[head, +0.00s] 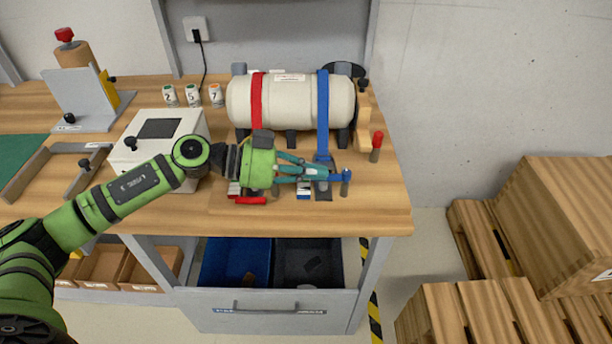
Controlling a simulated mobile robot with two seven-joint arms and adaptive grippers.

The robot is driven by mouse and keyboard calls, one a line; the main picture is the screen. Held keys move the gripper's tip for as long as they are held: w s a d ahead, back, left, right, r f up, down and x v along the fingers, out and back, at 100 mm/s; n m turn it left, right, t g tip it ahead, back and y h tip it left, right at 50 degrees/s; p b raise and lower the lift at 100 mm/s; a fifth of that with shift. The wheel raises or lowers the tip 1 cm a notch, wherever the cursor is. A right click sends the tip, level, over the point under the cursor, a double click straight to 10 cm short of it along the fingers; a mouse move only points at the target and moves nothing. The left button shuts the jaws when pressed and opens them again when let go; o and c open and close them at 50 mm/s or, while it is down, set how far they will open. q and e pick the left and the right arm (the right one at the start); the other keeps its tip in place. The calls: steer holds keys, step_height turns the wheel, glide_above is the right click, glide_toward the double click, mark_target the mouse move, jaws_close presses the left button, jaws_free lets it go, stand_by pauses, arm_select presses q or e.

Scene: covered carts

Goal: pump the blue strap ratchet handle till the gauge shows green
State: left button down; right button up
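A cream cylindrical tank (290,103) lies on the bench under a red strap (256,98) and a blue strap (322,105). The blue strap runs down the tank's front to a dark ratchet (323,188) with a blue handle (340,176) at its right. My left gripper (326,172) reaches in from the left, its teal fingertips at the blue ratchet and partly covering it. Whether they grip the handle is unclear. A small white block (304,189), possibly the gauge, shows below the fingers; its reading is too small to tell. My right gripper is out of view.
A red handle (250,200) lies below my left gripper. A red-topped post (376,146) stands right of the tank. A white box (160,130) and several numbered cans (192,95) are left. Wooden crates (560,225) stand right of the bench.

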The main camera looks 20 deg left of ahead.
arm_select(q)
steer(key=shift+s+f+m+t+b, duration=0.1)
steer(key=shift+f+m+t+b, duration=0.25)
steer(key=shift+f+m, duration=0.35)
steer(key=shift+w+d+f+m+t+b, duration=0.1)
steer(key=shift+w+f+m+t+b, duration=0.15)
steer(key=shift+f+m+t+b, duration=0.55)
steer(key=shift+f+m+g, duration=0.15)
steer(key=shift+m+g, duration=0.1)
steer(key=shift+m, duration=0.15)
steer(key=shift+s+m, duration=0.3)
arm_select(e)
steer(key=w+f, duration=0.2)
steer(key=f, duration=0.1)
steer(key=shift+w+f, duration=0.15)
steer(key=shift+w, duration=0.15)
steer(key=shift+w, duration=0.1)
